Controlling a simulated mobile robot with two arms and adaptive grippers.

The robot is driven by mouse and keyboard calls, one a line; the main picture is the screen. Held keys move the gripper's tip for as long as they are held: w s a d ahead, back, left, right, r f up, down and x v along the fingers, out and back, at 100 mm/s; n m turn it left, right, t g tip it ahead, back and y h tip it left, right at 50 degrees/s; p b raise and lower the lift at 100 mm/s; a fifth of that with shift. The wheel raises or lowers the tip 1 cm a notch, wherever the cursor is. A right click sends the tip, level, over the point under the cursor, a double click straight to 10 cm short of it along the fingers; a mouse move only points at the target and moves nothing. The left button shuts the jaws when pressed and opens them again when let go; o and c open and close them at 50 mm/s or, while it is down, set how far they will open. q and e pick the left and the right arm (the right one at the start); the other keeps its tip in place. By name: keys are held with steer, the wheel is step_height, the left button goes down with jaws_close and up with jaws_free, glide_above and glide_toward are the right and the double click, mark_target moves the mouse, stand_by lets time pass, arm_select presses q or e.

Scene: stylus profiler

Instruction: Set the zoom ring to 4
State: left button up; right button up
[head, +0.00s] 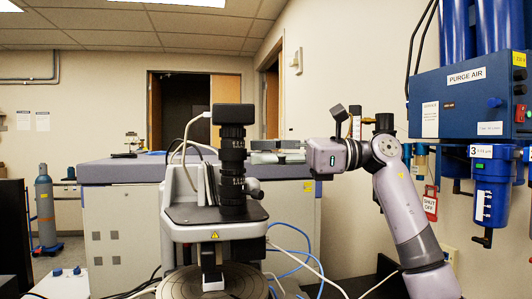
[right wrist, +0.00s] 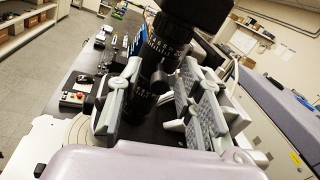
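The black zoom tube (head: 232,165) stands upright above the profiler's stage, with a dark camera block (head: 234,114) on top. The zoom ring is one of its banded rings; a ring with white markings shows in the right wrist view (right wrist: 165,45), but I cannot read the setting. My right gripper (head: 262,151) reaches in from the right at the height of the tube's upper middle. In the right wrist view the two grey fingers (right wrist: 162,100) are spread, with the tube ahead and between them, nearer the left finger. Contact is not clear. My left gripper is not in view.
The profiler's grey base (head: 215,232) carries the tube; a round grooved plate (head: 213,284) lies in front. A grey cabinet (head: 125,210) stands behind. Cables loop beside the tube. A blue purge air panel (head: 468,100) hangs on the right wall. A gas cylinder (head: 45,205) stands far left.

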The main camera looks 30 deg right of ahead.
steer(key=shift+c, duration=0.4)
jaws_close()
stand_by(0.5)
